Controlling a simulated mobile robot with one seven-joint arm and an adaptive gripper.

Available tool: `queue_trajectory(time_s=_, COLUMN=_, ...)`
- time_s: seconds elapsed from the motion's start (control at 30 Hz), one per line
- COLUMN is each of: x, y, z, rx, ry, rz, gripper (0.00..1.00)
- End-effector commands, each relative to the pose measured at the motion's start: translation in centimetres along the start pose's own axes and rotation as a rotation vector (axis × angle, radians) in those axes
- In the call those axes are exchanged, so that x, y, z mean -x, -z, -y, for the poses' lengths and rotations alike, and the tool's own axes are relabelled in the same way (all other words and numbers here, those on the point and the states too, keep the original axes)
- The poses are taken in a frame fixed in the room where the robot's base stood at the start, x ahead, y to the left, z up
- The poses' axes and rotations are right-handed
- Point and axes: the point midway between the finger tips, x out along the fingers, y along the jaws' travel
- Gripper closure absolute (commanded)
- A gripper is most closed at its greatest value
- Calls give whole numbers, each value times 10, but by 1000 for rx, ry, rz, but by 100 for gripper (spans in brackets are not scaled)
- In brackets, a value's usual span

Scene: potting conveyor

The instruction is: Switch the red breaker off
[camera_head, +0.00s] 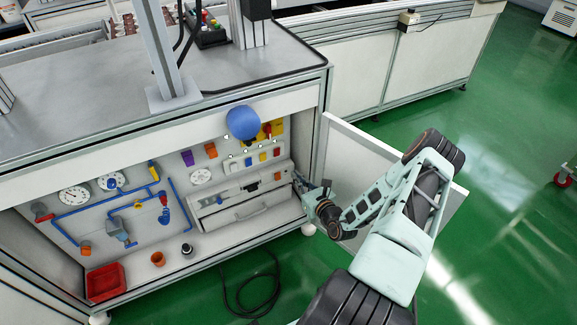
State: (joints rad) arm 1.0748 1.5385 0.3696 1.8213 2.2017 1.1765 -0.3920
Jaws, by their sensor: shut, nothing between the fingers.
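Inside the open cabinet (310,100) is a pale panel with a row of small coloured switches: a blue one (248,161), a yellow one (262,157) and a red one (277,153), which looks like the red breaker. Its lever position is too small to tell. A red handle (267,129) on a yellow plate sits above, partly behind a blue ball. My gripper (299,180) is shut and empty at the right side of the cabinet opening, right of and below the red switch and apart from it. Its fingertips are small and hard to make out.
The blue ball (242,122) is in front of the upper panel. The open door (345,140) stands right of the opening, behind my arm. Gauges, blue pipes, a red tray (105,282) and an orange cup (158,259) are at left. A black cable (250,295) lies on the green floor.

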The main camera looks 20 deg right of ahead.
Motion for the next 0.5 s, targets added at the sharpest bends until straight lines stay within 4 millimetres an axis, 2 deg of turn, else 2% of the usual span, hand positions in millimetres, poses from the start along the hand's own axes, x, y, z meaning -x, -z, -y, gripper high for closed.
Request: queue_trajectory(time_s=0.5, x=-102, y=0, z=-1, rx=1, ry=-3, rz=2, gripper=100)
